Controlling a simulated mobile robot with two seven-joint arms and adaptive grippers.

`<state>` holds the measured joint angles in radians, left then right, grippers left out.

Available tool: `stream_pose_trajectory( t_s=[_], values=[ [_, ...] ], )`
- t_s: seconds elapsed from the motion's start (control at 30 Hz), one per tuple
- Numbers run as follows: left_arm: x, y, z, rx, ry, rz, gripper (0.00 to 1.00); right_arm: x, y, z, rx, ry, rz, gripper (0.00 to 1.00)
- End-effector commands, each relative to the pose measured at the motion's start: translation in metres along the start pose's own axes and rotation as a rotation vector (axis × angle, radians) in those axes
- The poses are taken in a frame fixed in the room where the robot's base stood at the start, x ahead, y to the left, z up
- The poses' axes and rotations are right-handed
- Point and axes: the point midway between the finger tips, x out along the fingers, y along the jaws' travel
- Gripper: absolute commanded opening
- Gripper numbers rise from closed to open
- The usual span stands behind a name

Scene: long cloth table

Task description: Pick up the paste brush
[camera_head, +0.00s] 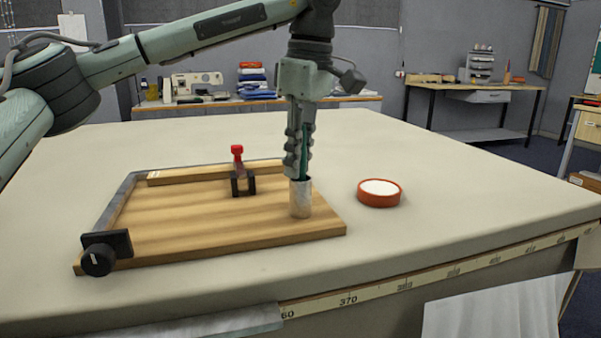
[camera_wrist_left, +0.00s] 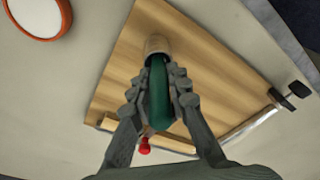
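The paste brush (camera_wrist_left: 159,100) shows as a dark green handle standing upright in a small pale metal-looking cup (camera_head: 300,199); its bristle end is hidden inside the cup. The cup stands on the right part of a wooden board (camera_head: 200,223). My left gripper (camera_head: 299,165) points down from above the cup. Its two fingers lie on either side of the handle, and in the left wrist view the fingertips appear to touch it. The handle also shows between the fingers in the head view. My right gripper is in neither view.
The board carries a red-topped clamp (camera_head: 238,165), a metal edge and a black knob (camera_head: 98,260). An orange round dish with a white top (camera_head: 379,192) sits right of the board. The cloth table (camera_head: 440,190) is otherwise clear, with a measuring tape (camera_head: 405,285) along its front edge.

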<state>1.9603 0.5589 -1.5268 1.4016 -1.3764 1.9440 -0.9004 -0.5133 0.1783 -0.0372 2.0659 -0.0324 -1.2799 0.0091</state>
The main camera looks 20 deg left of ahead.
Motion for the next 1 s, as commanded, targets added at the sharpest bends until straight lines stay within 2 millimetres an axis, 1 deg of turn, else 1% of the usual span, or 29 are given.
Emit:
stream_pose_trajectory(
  t_s=[0.03,0.07,0.27,0.37,0.47,0.57,0.6,0.7,0.8,0.9,1.0],
  values=[
    [0.0,0.0,0.0,0.0,0.0,0.0,0.02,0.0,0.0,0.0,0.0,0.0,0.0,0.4],
    [0.0,0.0,0.0,0.0,0.0,0.0,0.0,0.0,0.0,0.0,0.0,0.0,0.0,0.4],
    [0.0,0.0,0.0,0.0,0.0,0.0,0.0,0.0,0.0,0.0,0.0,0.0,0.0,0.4],
    [-0.004,0.0,0.0,0.0,0.0,0.001,0.0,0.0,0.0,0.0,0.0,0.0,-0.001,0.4],
    [-0.017,0.001,-0.001,0.0,0.0,0.002,0.0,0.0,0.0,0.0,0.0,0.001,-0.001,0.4],
    [-0.038,0.0,-0.004,-0.001,0.0,0.003,0.0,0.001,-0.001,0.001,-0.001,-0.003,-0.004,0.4],
    [-0.047,0.001,-0.005,-0.002,0.0,0.003,0.0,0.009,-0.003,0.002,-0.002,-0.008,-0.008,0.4],
    [-0.069,0.0,-0.008,-0.002,0.002,0.003,0.0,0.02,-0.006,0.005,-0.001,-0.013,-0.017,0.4],
    [-0.085,0.0,-0.01,-0.002,0.002,0.003,0.0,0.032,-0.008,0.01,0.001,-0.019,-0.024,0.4],
    [-0.095,0.001,-0.011,-0.001,0.001,0.001,0.0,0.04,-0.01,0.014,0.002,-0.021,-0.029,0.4],
    [-0.099,0.0,-0.012,0.0,0.0,0.0,0.0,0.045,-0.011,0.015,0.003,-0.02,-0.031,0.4]
  ],
)
